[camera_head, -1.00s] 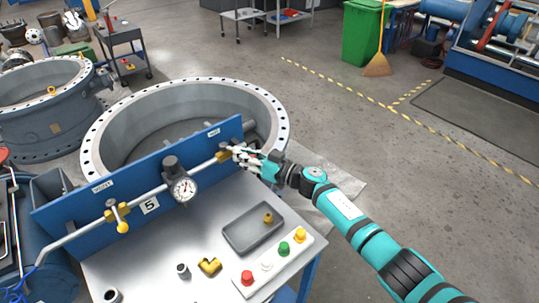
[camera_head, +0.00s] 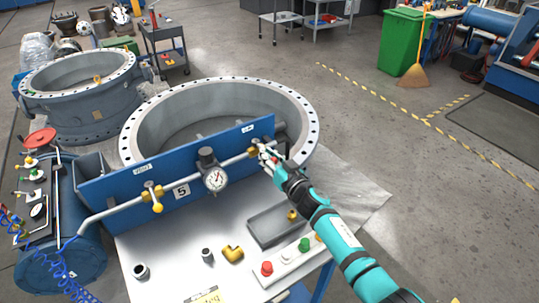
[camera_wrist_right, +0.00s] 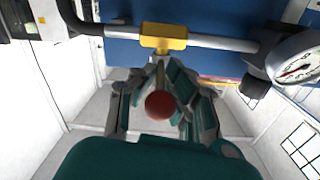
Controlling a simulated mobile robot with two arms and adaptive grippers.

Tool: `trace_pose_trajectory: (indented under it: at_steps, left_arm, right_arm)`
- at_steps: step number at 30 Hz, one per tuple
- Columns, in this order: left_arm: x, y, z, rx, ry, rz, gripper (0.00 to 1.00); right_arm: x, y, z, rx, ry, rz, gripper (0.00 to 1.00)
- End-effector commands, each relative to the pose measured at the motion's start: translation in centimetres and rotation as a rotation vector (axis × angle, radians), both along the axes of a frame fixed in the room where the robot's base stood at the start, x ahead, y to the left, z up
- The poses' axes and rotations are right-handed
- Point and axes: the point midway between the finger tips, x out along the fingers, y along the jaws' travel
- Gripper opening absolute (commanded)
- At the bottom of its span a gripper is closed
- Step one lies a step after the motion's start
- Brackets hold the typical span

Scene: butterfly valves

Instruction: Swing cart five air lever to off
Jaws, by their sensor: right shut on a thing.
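Cart five's blue panel (camera_head: 105,193) carries a grey pipe (camera_head: 185,183), a "5" plate (camera_head: 182,191) and a gauge (camera_head: 215,179). A small tag, apparently "AIR" (camera_head: 248,129), sits above the right valve. My right gripper (camera_head: 266,154) is at that valve and hides most of its lever. In the right wrist view the yellow valve body (camera_wrist_right: 163,38) sits on the pipe. Its lever ends in a red ball (camera_wrist_right: 160,104) between the fingers of my right gripper (camera_wrist_right: 162,88), which is shut on it. There the lever runs roughly across the pipe. My left gripper is out of view.
Another valve (camera_head: 154,195) with a yellow knob is at the panel's left, under another tag (camera_head: 143,168). The cart top holds a grey tray (camera_head: 268,238), a button box (camera_head: 288,262) and loose fittings. A large flanged ring (camera_head: 140,122) stands behind the panel.

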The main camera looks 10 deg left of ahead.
Motion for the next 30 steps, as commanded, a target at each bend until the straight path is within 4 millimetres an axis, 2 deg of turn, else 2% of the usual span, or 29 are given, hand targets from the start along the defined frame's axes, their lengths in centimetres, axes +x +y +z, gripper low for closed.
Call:
trace_pose_trajectory:
  at_steps: [4, 5, 10, 25, 30]
  left_arm:
    - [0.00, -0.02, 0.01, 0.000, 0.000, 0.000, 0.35]
    - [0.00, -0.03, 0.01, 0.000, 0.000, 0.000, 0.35]
    - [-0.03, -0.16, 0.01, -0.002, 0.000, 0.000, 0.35]
    - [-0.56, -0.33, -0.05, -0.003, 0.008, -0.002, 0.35]
    - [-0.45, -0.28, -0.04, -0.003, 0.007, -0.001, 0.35]
  right_arm:
    - [0.01, 0.12, 0.25, 0.003, -0.003, 0.001, 0.00]
    - [0.01, 0.11, 0.25, 0.003, -0.003, 0.001, 0.10]
    - [-0.03, 0.17, 0.26, 0.003, -0.004, 0.003, 0.32]
    - [-0.30, 0.43, 0.19, 0.004, -0.003, 0.011, 0.33]
    - [-0.85, -0.43, 0.05, 0.001, -0.004, 0.007, 0.33]
